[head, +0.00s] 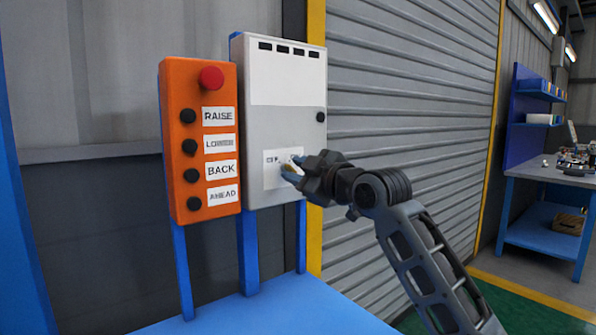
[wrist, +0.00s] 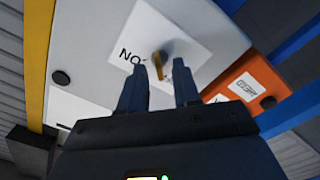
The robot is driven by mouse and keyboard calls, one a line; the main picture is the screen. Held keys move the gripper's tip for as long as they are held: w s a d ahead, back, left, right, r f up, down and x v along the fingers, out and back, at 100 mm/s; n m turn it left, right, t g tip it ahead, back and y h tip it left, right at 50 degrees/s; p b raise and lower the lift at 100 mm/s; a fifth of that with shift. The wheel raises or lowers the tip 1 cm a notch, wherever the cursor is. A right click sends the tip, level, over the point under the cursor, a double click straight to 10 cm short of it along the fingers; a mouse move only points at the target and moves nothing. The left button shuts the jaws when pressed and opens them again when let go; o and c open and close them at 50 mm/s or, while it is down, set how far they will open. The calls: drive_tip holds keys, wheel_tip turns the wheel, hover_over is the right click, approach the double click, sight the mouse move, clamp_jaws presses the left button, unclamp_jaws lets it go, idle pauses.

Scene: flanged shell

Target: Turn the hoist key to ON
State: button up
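The hoist key (wrist: 158,68) is a small brass-coloured key on a white label plate, which also shows in the head view (head: 270,180). The plate is on the lower front of a grey control box (head: 285,120). In the wrist view, lettering that looks like an upside-down ON stands left of the key. My gripper (head: 290,170) is at the plate, and its fingers cover part of the label in the head view. In the wrist view my gripper (wrist: 159,82) is open, with a finger on each side of the key and visible gaps beside it.
An orange pendant box (head: 200,140) with a red button (head: 211,77) and several black buttons stands left of the grey box. A black knob (head: 321,117) is on the grey box's right edge. A blue surface (head: 270,310) lies below. A workbench (head: 548,170) is far right.

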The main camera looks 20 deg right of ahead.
drive_tip(key=shift+c, duration=0.3)
clamp_jaws()
drive_tip(key=m+p, duration=0.1)
drive_tip(key=m, duration=0.2)
drive_tip(key=shift+r+m+p, duration=0.1)
drive_tip(key=shift+m+p, duration=0.2)
drive_tip(key=shift+p, duration=0.1)
drive_tip(key=shift+w+d+m+p, duration=0.15)
drive_tip(key=shift+m+p, duration=1.85)
drive_tip(key=shift+m, duration=1.55)
drive_tip(key=shift+s+d+m+p, duration=0.1)
drive_tip(key=shift+m+p, duration=1.9)
drive_tip(key=shift+m, duration=1.55)
